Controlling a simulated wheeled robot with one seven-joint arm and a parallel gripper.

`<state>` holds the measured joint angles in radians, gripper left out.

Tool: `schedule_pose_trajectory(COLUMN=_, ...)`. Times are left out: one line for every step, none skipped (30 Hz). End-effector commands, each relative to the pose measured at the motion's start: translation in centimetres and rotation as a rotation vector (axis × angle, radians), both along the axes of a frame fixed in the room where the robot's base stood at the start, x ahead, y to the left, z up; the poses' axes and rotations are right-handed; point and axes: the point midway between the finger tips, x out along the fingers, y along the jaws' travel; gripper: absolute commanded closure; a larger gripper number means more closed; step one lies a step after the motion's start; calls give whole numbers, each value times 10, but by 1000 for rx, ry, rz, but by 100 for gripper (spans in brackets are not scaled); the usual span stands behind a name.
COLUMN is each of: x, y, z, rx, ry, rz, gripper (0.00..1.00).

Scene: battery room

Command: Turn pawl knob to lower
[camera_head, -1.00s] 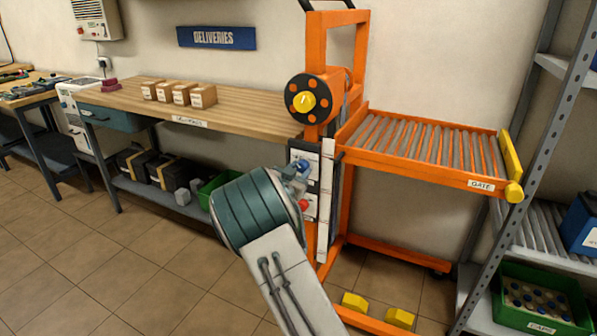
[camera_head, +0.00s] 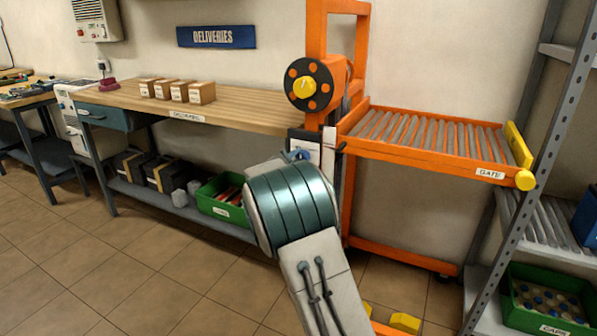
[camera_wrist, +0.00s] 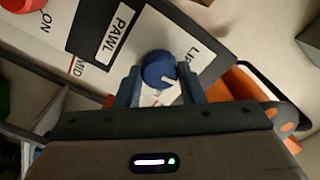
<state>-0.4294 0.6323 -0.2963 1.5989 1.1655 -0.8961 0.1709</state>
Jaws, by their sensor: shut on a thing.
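The blue pawl knob (camera_wrist: 159,69) sits on the panel beside the PAWL label (camera_wrist: 117,33) in the wrist view. In the head view a little of the blue knob (camera_head: 298,155) shows above my arm, on the panel of the orange lift cart (camera_head: 316,50). My fingers are hidden there.
The wooden bench (camera_head: 240,107) is at left, with a green crate (camera_head: 225,212) below. A metal shelf (camera_head: 538,140) stands at right.

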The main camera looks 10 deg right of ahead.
Motion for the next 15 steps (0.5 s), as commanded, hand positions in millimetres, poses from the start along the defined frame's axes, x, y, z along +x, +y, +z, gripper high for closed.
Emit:
schedule_pose_trajectory(x=0, y=0, z=-5, rx=37, ry=-28, rz=1, gripper=87)
schedule_pose_trajectory(x=0, y=0, z=-5, rx=59, ry=-44, rz=1, gripper=87)
schedule_pose_trajectory(x=0, y=0, z=-5, rx=91, ry=-68, rz=0, gripper=87)
schedule_pose_trajectory(x=0, y=-1, z=-5, rx=114, ry=-85, rz=0, gripper=87)
schedule_pose_trajectory(x=0, y=0, z=-5, rx=137, ry=-101, rz=0, gripper=87)
schedule_pose_trajectory(x=0, y=0, z=-5, rx=168, ry=-124, rz=0, gripper=87)
schedule_pose_trajectory(x=0, y=0, z=-5, rx=190, ry=-140, rz=0, gripper=87)
schedule_pose_trajectory(x=0, y=0, z=-4, rx=213, ry=-158, rz=1, gripper=87)
schedule_pose_trajectory(x=0, y=0, z=-4, rx=245, ry=-180, rz=1, gripper=87)
schedule_pose_trajectory(x=0, y=-1, z=-5, rx=266, ry=-196, rz=1, gripper=87)
schedule_pose_trajectory(x=0, y=-1, z=-5, rx=290, ry=-213, rz=1, gripper=87)
schedule_pose_trajectory(x=0, y=0, z=-5, rx=321, ry=-235, rz=1, gripper=87)
schedule_pose_trajectory(x=0, y=0, z=-5, rx=344, ry=-252, rz=1, gripper=87)
schedule_pose_trajectory(x=0, y=0, z=-4, rx=367, ry=-269, rz=1, gripper=87)
schedule_pose_trajectory(x=0, y=-1, z=-4, rx=397, ry=-291, rz=1, gripper=87)
